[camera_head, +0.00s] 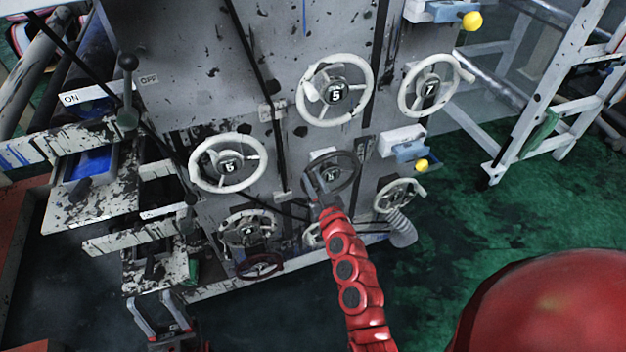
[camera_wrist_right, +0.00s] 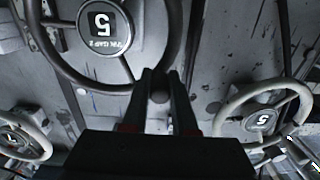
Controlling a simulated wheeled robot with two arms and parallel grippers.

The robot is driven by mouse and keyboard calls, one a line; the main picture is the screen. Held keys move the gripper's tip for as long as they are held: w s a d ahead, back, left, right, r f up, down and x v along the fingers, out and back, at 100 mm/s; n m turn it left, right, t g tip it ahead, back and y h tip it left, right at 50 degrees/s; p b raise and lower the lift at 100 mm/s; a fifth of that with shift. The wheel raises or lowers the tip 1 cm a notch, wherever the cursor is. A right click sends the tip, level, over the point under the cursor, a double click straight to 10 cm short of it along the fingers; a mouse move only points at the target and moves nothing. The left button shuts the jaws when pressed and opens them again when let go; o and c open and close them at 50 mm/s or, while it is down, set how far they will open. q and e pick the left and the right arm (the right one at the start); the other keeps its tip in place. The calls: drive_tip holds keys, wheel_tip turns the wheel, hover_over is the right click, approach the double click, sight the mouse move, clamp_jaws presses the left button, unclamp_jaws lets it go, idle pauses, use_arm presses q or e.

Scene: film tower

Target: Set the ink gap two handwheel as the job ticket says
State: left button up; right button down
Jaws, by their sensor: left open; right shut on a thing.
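The ink gap two handwheel (camera_head: 331,174) is a dark wheel low on the grey, ink-spattered panel. In the right wrist view its hub (camera_wrist_right: 103,27) bears a label that looks like "INK GAP 2" and a figure that looks like 5. My right gripper (camera_head: 324,203), on the red arm, is at the near lower edge of this wheel. In the wrist view the right gripper (camera_wrist_right: 159,88) is shut on the wheel at its rim, with a small round knob between the fingers. My left gripper (camera_head: 152,301) is open and empty at the lower left. No job ticket is readable.
White handwheels stand close around: one marked 5 (camera_head: 336,91) above, one marked 7 (camera_head: 430,86), one marked 6 (camera_head: 229,164) to the left, and one (camera_head: 399,195) to the right. A blue block with a yellow knob (camera_head: 422,165) is close right. Green floor (camera_head: 480,215) is clear.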

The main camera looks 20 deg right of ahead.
sight(304, 189)
drive_tip(key=shift+f, duration=0.1)
drive_tip(key=f+n+b, duration=0.1)
drive_tip(key=f+n, duration=0.1)
drive_tip(key=n, duration=0.1)
drive_tip(key=a+f+n+b, duration=0.1)
drive_tip(key=f+n+b, duration=0.1)
drive_tip(key=n, duration=0.1)
drive_tip(key=f+n+b, duration=0.2)
drive_tip(key=n, duration=0.1)
drive_tip(key=shift+a+f, duration=0.2)
drive_tip(key=shift+f, duration=0.1)
drive_tip(key=d+f+n+b, duration=0.6)
drive_tip(key=d+n+b, duration=0.2)
drive_tip(key=n+b, duration=0.5)
drive_tip(key=shift+d+f+n+b, duration=0.25)
drive_tip(key=shift+f+n+b, duration=0.1)
drive_tip(key=shift+n, duration=1.15)
drive_tip(key=shift+w, duration=0.1)
